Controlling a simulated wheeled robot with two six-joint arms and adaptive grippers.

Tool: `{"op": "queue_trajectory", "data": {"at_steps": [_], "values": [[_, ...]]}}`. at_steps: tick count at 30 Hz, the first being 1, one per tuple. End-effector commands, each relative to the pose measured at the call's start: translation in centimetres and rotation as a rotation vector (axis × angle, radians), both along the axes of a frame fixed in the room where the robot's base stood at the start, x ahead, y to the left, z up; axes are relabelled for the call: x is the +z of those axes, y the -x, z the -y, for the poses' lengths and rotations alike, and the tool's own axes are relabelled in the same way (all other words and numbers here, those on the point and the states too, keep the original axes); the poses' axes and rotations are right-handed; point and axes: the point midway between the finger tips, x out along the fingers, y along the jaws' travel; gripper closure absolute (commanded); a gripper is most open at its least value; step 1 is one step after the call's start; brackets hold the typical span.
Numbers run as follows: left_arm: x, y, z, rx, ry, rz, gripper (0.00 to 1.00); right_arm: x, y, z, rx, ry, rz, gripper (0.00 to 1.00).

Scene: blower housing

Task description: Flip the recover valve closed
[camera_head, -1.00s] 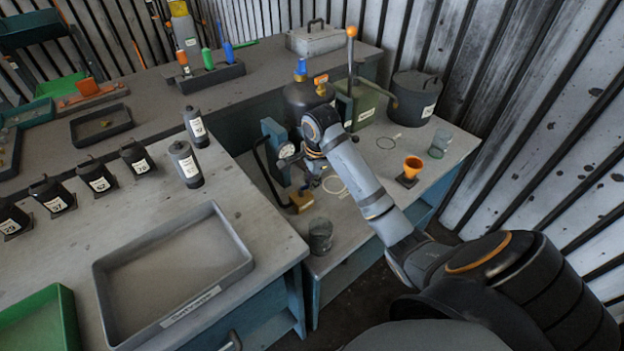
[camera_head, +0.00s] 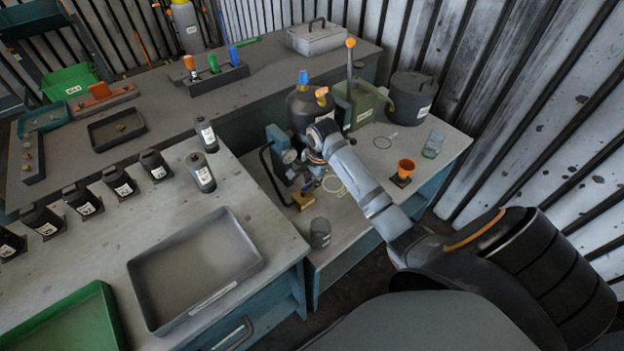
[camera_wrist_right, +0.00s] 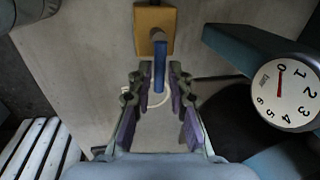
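A brass-coloured block (camera_wrist_right: 154,30) with a blue lever (camera_wrist_right: 159,62) shows in the right wrist view; I take this for the recover valve. The block (camera_head: 303,200) also shows small in the head view, low beside the gauge stand. My right gripper (camera_wrist_right: 158,72) is open, its two fingers on either side of the lever, with visible gaps. In the head view my right gripper (camera_head: 304,180) is small and partly hidden, close to the block. A white dial gauge (camera_wrist_right: 284,93) has its red needle near 0. My left gripper is not in view.
A glass beaker (camera_head: 320,232) stands in front of the block. A dark cylinder (camera_head: 304,108), a green pump (camera_head: 358,102), an orange funnel (camera_head: 405,168) and another glass (camera_head: 433,144) stand around. A grey tray (camera_head: 160,322) lies on the left bench.

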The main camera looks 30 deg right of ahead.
Motion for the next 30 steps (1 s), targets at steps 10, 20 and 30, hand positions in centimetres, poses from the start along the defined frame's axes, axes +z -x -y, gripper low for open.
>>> {"op": "queue_trajectory", "data": {"at_steps": [10, 20, 30], "values": [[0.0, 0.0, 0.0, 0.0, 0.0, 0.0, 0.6, 0.0, 0.0, 0.0, -0.002, 0.0, -0.001, 0.64], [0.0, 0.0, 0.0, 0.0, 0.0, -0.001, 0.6, 5.2, 0.9, 0.2, -0.001, 0.004, 0.004, 0.64], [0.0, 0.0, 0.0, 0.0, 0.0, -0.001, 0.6, 11.2, 2.2, 0.3, -0.001, 0.002, 0.0, 0.64]]}}
